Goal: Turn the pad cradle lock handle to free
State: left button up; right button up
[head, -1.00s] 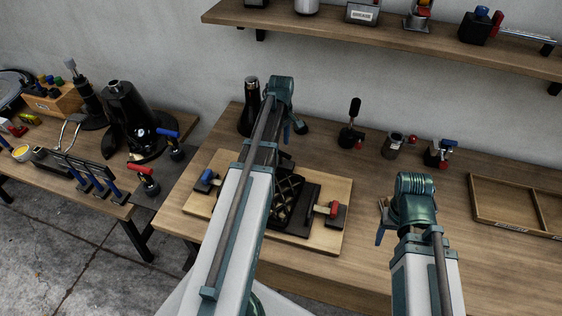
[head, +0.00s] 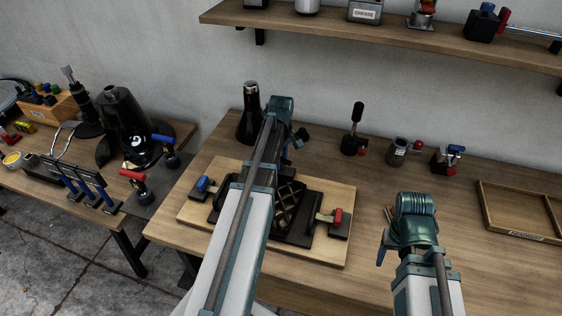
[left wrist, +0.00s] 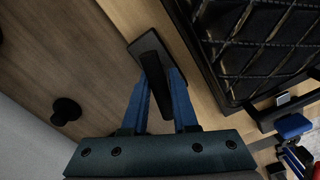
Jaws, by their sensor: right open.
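The pad cradle (head: 292,207), a black frame with a mesh face, lies on a light wooden board (head: 337,192). A blue handle (head: 205,184) is at its left and a red handle (head: 335,217) at its right. My left gripper (head: 288,150) is at the back edge of the board, its fingers mostly hidden by the arm. In the left wrist view its blue fingers (left wrist: 160,85) stand on both sides of a black lock handle (left wrist: 151,55) on a dark plate, and look shut on it. My right gripper (head: 384,235) hangs open and empty over the bench, right of the board.
A dark bottle (head: 249,115) stands behind the board. A black-knobbed fixture (head: 354,135) and small clamps (head: 400,151) line the back. An empty wooden tray (head: 487,205) lies at right. A shelf (head: 330,27) overhangs the bench. A side table (head: 28,178) with tools stands left.

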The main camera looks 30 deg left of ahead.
pick_arm(q)
grip_shut()
dwell(1.0)
jog(key=o, duration=0.5)
grip_release()
notch_tip(320, 180, up, 14)
jog(key=p, duration=1.3)
jog(key=shift+p, duration=0.4)
pick_arm(e)
notch_tip(320, 180, up, 14)
pick_arm(q)
jog(key=shift+f, duration=0.15)
jog(key=shift+c, duration=0.2)
pick_arm(e)
jog(key=shift+f, duration=0.15)
